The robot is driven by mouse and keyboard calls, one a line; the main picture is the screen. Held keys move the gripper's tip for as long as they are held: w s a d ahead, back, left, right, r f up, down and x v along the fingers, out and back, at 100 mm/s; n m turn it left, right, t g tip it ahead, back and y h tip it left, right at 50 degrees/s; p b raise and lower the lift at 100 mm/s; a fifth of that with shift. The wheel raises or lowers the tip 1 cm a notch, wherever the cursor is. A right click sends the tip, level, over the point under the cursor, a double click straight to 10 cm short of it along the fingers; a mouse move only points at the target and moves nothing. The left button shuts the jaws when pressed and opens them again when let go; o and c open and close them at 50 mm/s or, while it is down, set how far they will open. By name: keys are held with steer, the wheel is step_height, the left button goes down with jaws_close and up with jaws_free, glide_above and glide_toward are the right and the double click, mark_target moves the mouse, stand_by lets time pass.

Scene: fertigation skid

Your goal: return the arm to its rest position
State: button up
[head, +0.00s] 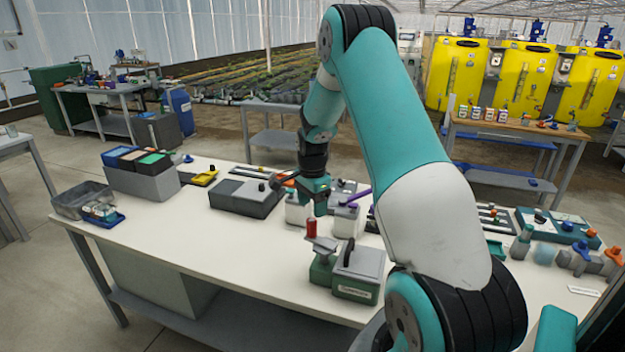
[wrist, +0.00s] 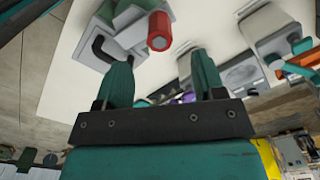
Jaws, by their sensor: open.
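My teal arm (head: 400,120) reaches from the lower right up and over the white bench, bent at the elbow. My gripper (head: 319,208) hangs down above the middle of the bench. In the wrist view my gripper (wrist: 163,65) has its two teal fingers apart, with nothing held between them. A red cylinder (head: 311,229) stands on a grey and green device just below the gripper. The red cylinder (wrist: 159,30) shows beyond the fingertips in the wrist view, apart from them.
The white bench (head: 190,235) holds a grey box with a handle (head: 358,268), a dark flat case (head: 245,197), grey bins (head: 140,182) and a purple bar (head: 355,196). Bottles and fittings stand at right. Yellow tanks (head: 455,75) stand behind. Air above the bench's left side is clear.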

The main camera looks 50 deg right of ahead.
step_height(320, 180, up, 10)
steer(key=b, duration=0.1)
steer(key=shift+r+b, duration=0.15)
steer(key=shift+b, duration=0.15)
steer(key=s+a+r+n+t+y, duration=0.1)
steer(key=s+a+r+n, duration=0.15)
steer(key=a+n, duration=0.6)
steer(key=s+a+r+n, duration=0.2)
steer(key=a+r+n, duration=0.15)
steer(key=a, duration=1.05)
steer(key=s+a+n+g+y, duration=0.1)
steer(key=s+a+n+y, duration=0.2)
steer(key=s+a+n, duration=1.2)
steer(key=s+a+r, duration=0.1)
steer(key=s+a, duration=0.1)
steer(key=s, duration=0.2)
steer(key=shift+s+n, duration=0.25)
steer(key=shift+n, duration=0.05)
